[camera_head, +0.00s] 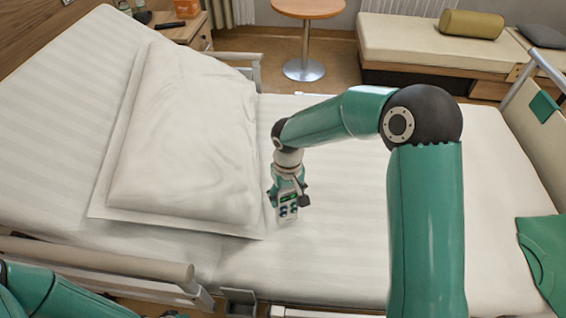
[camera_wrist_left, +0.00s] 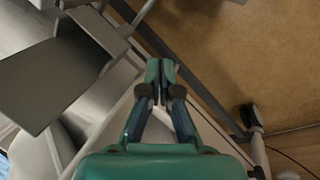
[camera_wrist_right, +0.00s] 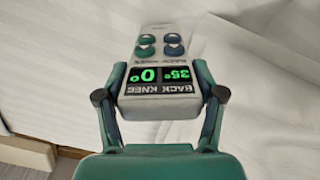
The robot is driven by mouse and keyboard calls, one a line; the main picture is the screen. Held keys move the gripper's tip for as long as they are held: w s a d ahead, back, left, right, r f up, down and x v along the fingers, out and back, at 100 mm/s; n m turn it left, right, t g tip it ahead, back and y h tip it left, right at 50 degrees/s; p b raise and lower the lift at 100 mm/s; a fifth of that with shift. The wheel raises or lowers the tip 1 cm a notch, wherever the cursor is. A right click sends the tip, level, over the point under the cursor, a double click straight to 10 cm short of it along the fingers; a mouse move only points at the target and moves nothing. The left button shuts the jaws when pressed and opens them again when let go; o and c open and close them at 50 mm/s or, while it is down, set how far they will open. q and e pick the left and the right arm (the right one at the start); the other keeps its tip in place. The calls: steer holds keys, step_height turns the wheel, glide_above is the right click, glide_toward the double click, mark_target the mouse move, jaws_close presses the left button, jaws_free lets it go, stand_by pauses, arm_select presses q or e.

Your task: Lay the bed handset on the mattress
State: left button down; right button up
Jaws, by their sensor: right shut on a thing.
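The bed handset (camera_head: 287,210) is a pale grey remote with blue and green buttons and a lit green display. My right gripper (camera_head: 289,194) is shut on it, above the white mattress (camera_head: 350,255) just right of the pillow. In the right wrist view the handset (camera_wrist_right: 160,65) sits between the two fingers, its display reading BACK and KNEE. Whether its lower end touches the mattress I cannot tell. My left gripper (camera_wrist_left: 159,82) shows in the left wrist view, shut and empty, over the bed's side frame and the floor.
The large pillow (camera_head: 185,140) lies on the raised head section. A side rail (camera_head: 100,260) runs along the near edge, and a footboard (camera_head: 535,120) stands at the right. A green cloth (camera_head: 545,250) lies at the foot end. The mattress between the handset and the cloth is bare.

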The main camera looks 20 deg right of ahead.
steer(key=shift+a+r, duration=0.1)
steer(key=s+d+r+m+b, duration=0.3)
steer(key=s+d+r, duration=0.1)
steer(key=d+r, duration=0.45)
steer(key=s+d+r+m+b, duration=0.3)
steer(key=d+r, duration=0.5)
steer(key=r, duration=0.1)
step_height(320, 180, down, 20)
steer(key=b, duration=0.3)
steer(key=shift+a, duration=0.1)
steer(key=o, duration=1.7)
steer(key=shift+c, duration=0.2)
steer(key=shift+r, duration=0.1)
